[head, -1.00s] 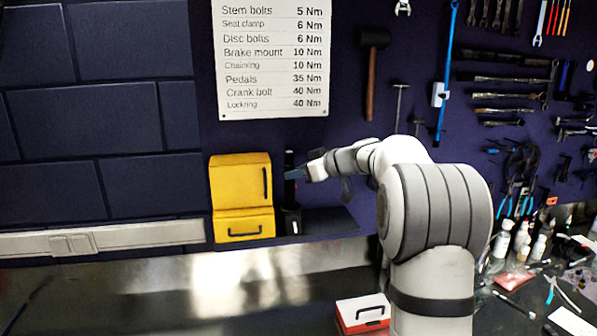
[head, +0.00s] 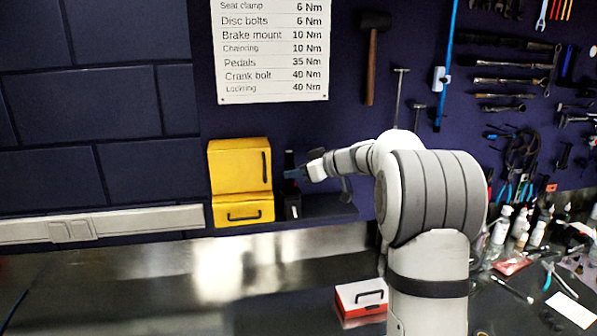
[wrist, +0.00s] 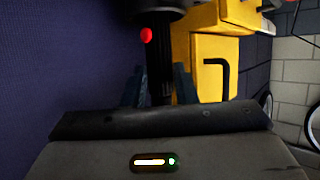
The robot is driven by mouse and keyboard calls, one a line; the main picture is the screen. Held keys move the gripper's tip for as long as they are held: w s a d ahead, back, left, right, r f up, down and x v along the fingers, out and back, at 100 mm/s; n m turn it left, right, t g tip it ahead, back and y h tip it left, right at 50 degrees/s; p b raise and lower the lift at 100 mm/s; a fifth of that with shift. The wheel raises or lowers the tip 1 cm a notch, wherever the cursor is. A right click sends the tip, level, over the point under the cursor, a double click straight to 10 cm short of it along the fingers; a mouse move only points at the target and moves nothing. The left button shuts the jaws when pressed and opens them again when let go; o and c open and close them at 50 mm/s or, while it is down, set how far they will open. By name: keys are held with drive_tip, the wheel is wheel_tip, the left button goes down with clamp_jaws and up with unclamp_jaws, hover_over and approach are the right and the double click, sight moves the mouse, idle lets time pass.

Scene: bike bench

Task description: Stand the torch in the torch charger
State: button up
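The torch (head: 289,162) is a dark, roughly upright cylinder just right of the yellow cabinet in the head view. In the wrist view the torch (wrist: 159,75) runs between my fingers, with a wider dark end and a red spot at the top. My gripper (head: 292,173) is shut on it, with one finger on each side (wrist: 159,88). The torch charger (head: 293,207), a small dark block with a light mark, stands below the torch on the shelf. The torch's lower end is too dark to tell whether it is inside the charger.
The yellow cabinet (head: 240,180) stands close on the left of the torch and charger; it also shows in the wrist view (wrist: 208,55). The dark shelf (head: 330,208) is clear to the right. A red and white box (head: 361,299) sits on the bench below.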

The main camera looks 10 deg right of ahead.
drive_tip(key=o, duration=0.5)
drive_tip(key=b+v, duration=0.1)
drive_tip(key=v, duration=0.7)
drive_tip(key=shift+f, duration=0.1)
drive_tip(key=shift+w+a, duration=0.1)
idle(0.4)
